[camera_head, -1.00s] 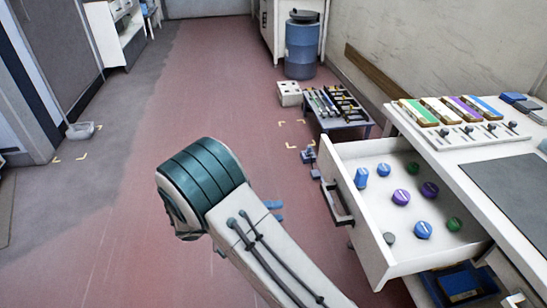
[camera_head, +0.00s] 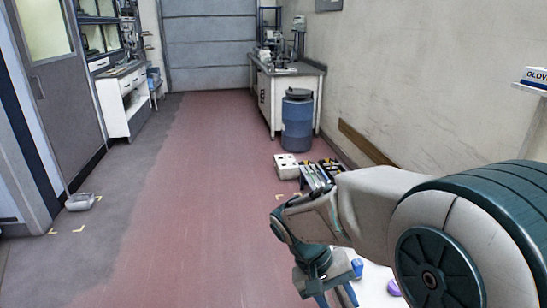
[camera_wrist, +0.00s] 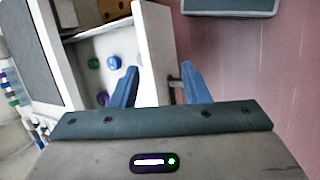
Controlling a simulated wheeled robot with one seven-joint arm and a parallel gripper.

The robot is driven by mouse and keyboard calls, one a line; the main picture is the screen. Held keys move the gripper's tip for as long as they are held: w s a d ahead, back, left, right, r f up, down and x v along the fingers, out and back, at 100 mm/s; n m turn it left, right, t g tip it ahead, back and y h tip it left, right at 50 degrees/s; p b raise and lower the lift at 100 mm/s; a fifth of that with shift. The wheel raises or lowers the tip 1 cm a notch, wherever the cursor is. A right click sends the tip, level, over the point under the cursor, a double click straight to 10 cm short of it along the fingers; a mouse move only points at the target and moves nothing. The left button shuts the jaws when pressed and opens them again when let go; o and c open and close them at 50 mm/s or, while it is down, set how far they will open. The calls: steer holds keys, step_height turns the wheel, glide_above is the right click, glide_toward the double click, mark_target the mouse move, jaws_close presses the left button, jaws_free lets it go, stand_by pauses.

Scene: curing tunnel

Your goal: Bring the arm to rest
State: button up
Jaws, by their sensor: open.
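My gripper (camera_head: 337,298) is at the lower middle of the head view, at the end of my folded arm, which fills the lower right. Whether the fingers clear the drawer's edge is hard to tell. A blue piece (camera_wrist: 114,62), a green piece (camera_wrist: 93,63) and a purple piece (camera_wrist: 103,98) lie in the drawer. My arm hides most of the drawer in the head view.
A blue barrel (camera_head: 297,125) and a workbench (camera_head: 290,75) stand at the back right. A white box (camera_head: 286,167) and a rack of tools (camera_head: 318,174) stand nearer. A clear tub (camera_head: 80,202) sits on the left. The red floor (camera_head: 200,180) between is open.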

steer(key=s+d+r+t+y+p, duration=0.1)
steer(key=s+r+t+y+p, duration=0.4)
steer(key=r, duration=0.5)
steer(key=shift+s+d+r+m, duration=0.2)
steer(key=shift+d+r+m, duration=0.1)
steer(key=shift+d, duration=0.1)
